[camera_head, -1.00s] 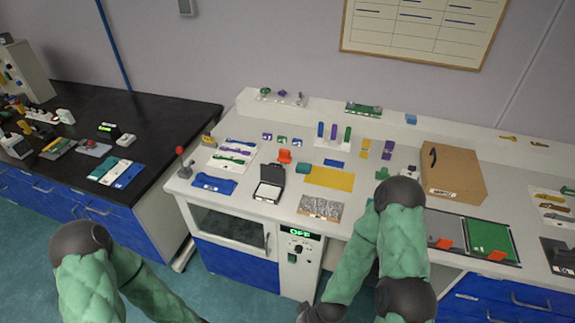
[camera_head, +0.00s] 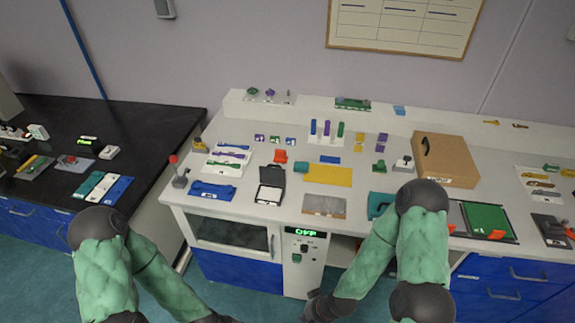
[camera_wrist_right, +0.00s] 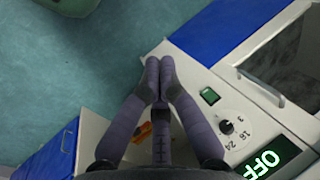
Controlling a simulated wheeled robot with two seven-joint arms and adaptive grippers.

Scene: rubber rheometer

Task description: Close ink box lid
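The ink box (camera_head: 269,193) is a small black case with a white pad inside. It stands on the white bench near its front edge, left of the middle in the head view. Its black lid (camera_head: 273,174) is open and stands up at the back of the case. My right gripper shows in the right wrist view (camera_wrist_right: 160,68), with its two dark fingers together at the tips and nothing between them. It is low in front of the bench, beside the control panel and apart from the ink box. My left arm reaches down to the bottom edge; its fingers are out of view.
A grey speckled plate (camera_head: 324,207) and a yellow mat (camera_head: 328,174) lie right of the ink box. Blue cloth (camera_head: 212,190) and a red-knobbed lever (camera_head: 178,172) are to its left. The bench's control panel (camera_head: 304,243) is below. A cardboard box (camera_head: 447,160) stands farther right.

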